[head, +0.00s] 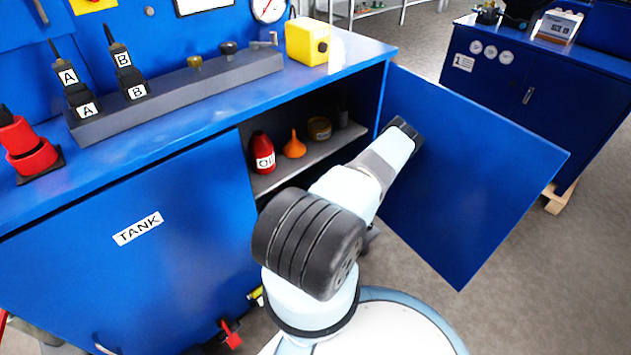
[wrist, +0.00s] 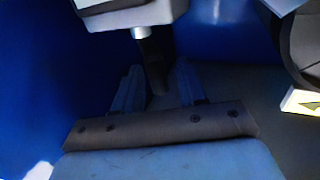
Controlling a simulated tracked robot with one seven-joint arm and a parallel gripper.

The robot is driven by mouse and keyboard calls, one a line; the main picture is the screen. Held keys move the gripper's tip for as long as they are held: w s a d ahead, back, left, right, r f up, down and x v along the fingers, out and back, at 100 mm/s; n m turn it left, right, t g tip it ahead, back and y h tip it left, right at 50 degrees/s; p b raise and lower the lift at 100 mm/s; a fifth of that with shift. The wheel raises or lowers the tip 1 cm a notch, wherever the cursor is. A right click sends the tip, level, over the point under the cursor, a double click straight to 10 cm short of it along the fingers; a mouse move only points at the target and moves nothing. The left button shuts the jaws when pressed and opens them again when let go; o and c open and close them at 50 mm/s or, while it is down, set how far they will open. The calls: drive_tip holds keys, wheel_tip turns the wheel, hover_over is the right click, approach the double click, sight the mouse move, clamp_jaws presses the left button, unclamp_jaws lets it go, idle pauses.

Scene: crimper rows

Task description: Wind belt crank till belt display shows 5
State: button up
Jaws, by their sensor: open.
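My gripper (wrist: 160,88) shows in the wrist view with its two fingers apart. A dark upright bar (wrist: 153,68) hangs below a pale grey block (wrist: 125,14) and appears in line with the gap between the fingers. I cannot tell whether it is the belt crank, or whether it touches a finger. In the head view my gripper is hidden behind my arm. A small grey handle (head: 266,41) sits at the right end of the grey rail (head: 180,92) on the bench. I cannot make out a label naming a belt crank, or a belt display.
The blue cabinet door (head: 480,170) stands open on the right, close to my arm. An oil bottle (head: 262,152) and an orange funnel (head: 294,146) stand on the cabinet shelf (head: 265,182). A yellow box (head: 306,42) stands on the bench. Free floor lies right of the door.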

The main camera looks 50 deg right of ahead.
clamp_jaws()
drive_tip(key=shift+s+a, duration=0.1)
drive_tip(key=shift+a, duration=0.25)
drive_tip(key=shift+d+r, duration=0.1)
drive_tip(key=shift+d, duration=0.15)
drive_tip(key=shift+w+m+g+h, duration=0.5)
drive_tip(key=shift+m+g+h, duration=0.35)
drive_tip(key=shift+h, duration=0.35)
drive_tip(key=shift+w+a+m+g+h, duration=0.2)
drive_tip(key=shift+w+m+g+h, duration=0.1)
drive_tip(key=shift+m+g+h, duration=0.5)
drive_tip(key=shift+w+a+m+g+h, duration=0.15)
drive_tip(key=shift+w+m+g+h, duration=0.15)
drive_tip(key=shift+m+g+h, duration=0.5)
drive_tip(key=shift+w+a+m+g+h, duration=0.2)
drive_tip(key=shift+w+m+g+h, duration=0.1)
drive_tip(key=shift+m+g+h, duration=0.5)
drive_tip(key=shift+a, duration=0.1)
